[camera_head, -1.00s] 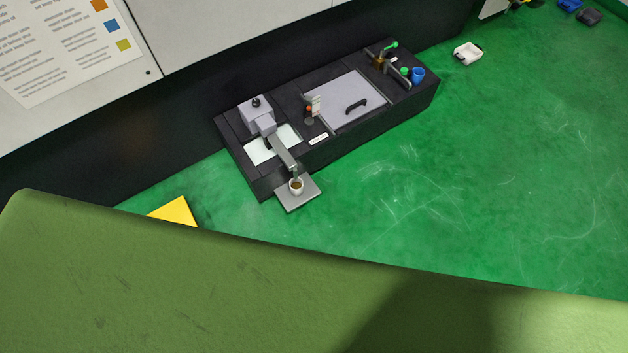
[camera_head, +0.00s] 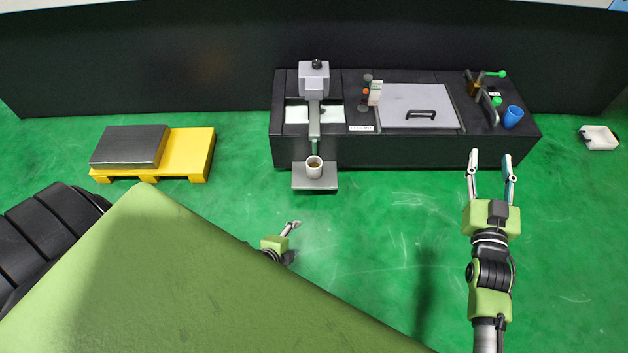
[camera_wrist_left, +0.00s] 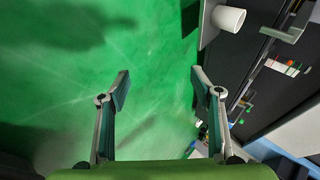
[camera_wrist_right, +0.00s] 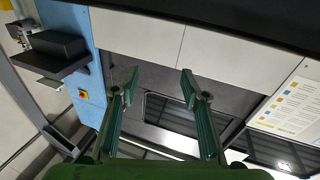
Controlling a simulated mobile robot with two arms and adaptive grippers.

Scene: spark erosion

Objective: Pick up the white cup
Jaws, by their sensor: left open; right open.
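The white cup (camera_head: 314,166) stands upright on a small grey plate (camera_head: 304,184) at the front of a long black bench, with something brown inside. It also shows in the left wrist view (camera_wrist_left: 229,18), at the top right. My left gripper (camera_head: 293,226) is below and slightly left of the cup in the head view, partly hidden by a green part of mine. In the left wrist view it is open and empty (camera_wrist_left: 159,88), apart from the cup. My right gripper (camera_head: 490,160) is open and empty near the bench's right front. It is also open in the right wrist view (camera_wrist_right: 158,85).
A yellow pallet (camera_head: 190,150) with a metal block stands left. The green floor between is clear.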

